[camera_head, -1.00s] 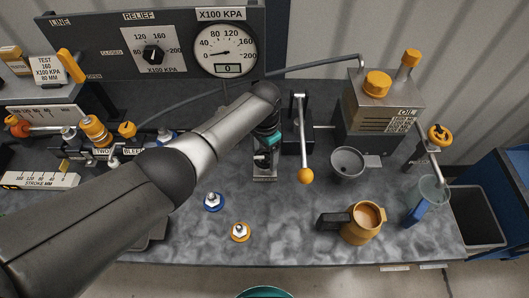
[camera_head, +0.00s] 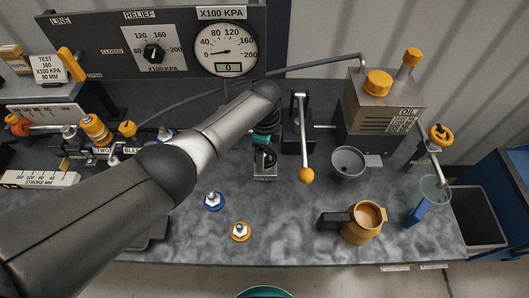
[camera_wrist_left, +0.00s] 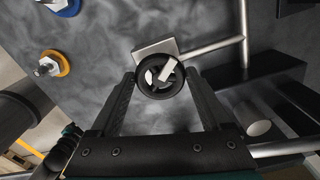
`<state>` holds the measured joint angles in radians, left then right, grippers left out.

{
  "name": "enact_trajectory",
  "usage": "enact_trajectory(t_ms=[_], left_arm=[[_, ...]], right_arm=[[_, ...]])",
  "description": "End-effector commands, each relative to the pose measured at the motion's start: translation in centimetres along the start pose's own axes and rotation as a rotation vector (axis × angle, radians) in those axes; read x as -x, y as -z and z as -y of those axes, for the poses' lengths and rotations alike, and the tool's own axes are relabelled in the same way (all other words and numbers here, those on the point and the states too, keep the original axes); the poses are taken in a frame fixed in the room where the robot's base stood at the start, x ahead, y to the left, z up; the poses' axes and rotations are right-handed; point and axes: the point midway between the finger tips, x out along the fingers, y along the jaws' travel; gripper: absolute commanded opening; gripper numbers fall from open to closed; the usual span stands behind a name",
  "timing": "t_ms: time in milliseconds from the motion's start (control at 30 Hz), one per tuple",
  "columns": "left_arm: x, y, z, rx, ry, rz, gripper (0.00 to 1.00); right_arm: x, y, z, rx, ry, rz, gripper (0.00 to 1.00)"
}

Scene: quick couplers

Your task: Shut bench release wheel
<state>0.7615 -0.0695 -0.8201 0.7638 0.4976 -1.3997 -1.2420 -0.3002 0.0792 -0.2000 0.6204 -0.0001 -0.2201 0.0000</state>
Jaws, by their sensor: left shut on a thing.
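The bench release wheel (camera_wrist_left: 160,75) is a small black handwheel with a pale spoke, on a metal block, in the left wrist view. In the head view the wheel (camera_head: 265,158) shows small above its block, below the end of my left arm. My left gripper (camera_wrist_left: 160,82) has one finger on each side of the wheel's rim and is shut on it. In the head view the gripper (camera_head: 264,150) is partly hidden by its own wrist. My right gripper is in neither view.
A lever with an orange ball (camera_head: 305,175) stands just right of the wheel. A grey funnel cup (camera_head: 348,162), an orange jug (camera_head: 362,222) and an oil tank (camera_head: 380,105) are farther right. Blue (camera_head: 213,201) and orange (camera_head: 240,231) fittings lie in front. The gauge panel (camera_head: 100,50) is behind.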

Motion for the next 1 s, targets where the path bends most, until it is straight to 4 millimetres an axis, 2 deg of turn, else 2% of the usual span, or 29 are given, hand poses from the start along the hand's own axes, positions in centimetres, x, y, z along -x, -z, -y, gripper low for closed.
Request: enact_trajectory(t_ms=[600,1000], left_arm=[[0.0,0.1,0.2,-0.542,0.001,-0.001,0.25],[0.1,0.2,0.2,-0.708,0.002,-0.002,0.25]], right_arm=[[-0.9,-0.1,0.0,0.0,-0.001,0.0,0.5],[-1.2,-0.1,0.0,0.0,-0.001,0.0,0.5]])
